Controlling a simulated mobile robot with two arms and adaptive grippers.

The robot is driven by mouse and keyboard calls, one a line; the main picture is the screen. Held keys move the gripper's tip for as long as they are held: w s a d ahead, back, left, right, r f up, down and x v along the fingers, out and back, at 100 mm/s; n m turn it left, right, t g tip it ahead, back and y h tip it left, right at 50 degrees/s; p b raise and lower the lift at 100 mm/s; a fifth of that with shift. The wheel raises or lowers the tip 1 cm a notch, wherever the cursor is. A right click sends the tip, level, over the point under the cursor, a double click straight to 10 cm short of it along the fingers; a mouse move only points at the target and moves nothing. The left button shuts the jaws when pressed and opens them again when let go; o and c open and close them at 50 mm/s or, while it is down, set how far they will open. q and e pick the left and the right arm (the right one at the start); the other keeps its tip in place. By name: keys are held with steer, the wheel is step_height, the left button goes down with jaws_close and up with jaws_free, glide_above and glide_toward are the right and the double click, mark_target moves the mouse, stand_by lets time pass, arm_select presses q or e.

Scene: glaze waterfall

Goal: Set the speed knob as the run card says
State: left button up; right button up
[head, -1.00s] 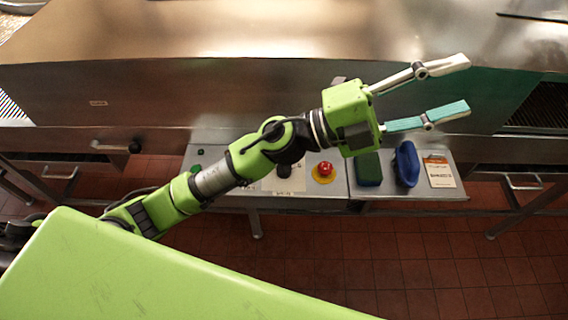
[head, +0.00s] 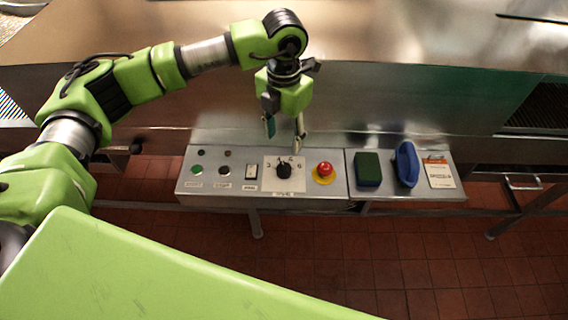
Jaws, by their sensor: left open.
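The speed knob (head: 284,171) is a black dial on a pale plate (head: 271,184) with numbers around it, on the steel control panel (head: 225,155). The digits are small; a 3 shows at left and a 6 at right. I cannot tell its exact setting. The run card (head: 438,174), white with an orange top, lies at the panel's right end; its print is too small to read. My left gripper (head: 284,137) points down, open and empty, above and behind the knob, apart from it. My right gripper is not in view.
A red stop button (head: 324,170) on a yellow base sits just right of the knob. A white switch (head: 251,171) and a green button (head: 197,170) are to the left.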

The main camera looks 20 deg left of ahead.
mark_target(284, 166)
arm_select(q)
step_height(284, 166, down, 12)
steer(key=shift+f+p, duration=0.1)
steer(key=shift+p, duration=1.05)
steer(key=c, duration=1.1)
